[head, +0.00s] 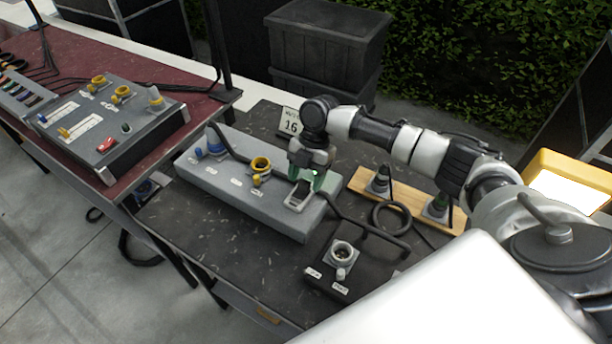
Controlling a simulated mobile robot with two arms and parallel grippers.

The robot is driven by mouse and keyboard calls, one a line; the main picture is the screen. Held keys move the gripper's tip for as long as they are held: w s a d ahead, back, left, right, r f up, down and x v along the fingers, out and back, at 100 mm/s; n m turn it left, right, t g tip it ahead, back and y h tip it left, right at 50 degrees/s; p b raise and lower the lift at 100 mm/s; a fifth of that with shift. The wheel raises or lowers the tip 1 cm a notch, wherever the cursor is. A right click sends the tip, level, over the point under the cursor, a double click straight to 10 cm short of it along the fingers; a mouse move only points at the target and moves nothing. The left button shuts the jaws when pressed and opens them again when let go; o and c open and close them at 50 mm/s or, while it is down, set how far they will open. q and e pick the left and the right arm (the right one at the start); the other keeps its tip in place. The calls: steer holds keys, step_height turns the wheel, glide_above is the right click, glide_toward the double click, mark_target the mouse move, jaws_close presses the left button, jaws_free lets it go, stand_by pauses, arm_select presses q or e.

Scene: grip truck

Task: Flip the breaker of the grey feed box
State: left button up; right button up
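The grey feed box (225,192) is a long box lying on the dark table in the middle of the head view. It has a blue plug and a yellow-ringed socket (259,166) on top. Near its right end is a pale plate (297,205) with a dark part that looks like the breaker (302,191). My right gripper (306,182) points down just above this plate. Its fingers look apart, with nothing visibly held. The gripper partly hides the breaker, and I cannot tell whether they touch. My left gripper is out of view.
A black box with a socket (342,252) stands at the table's front. A wooden board (406,203) with dark connectors, a coiled cable (390,216) and a 16 sign (290,122) are near my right arm. A control console (110,130) stands on the red table (60,55) at left.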

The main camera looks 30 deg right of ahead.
steer(key=b+v, duration=0.2)
steer(key=v, duration=0.8)
steer(key=shift+d+r, duration=0.15)
steer(key=shift+r, duration=0.2)
steer(key=shift+w, duration=0.15)
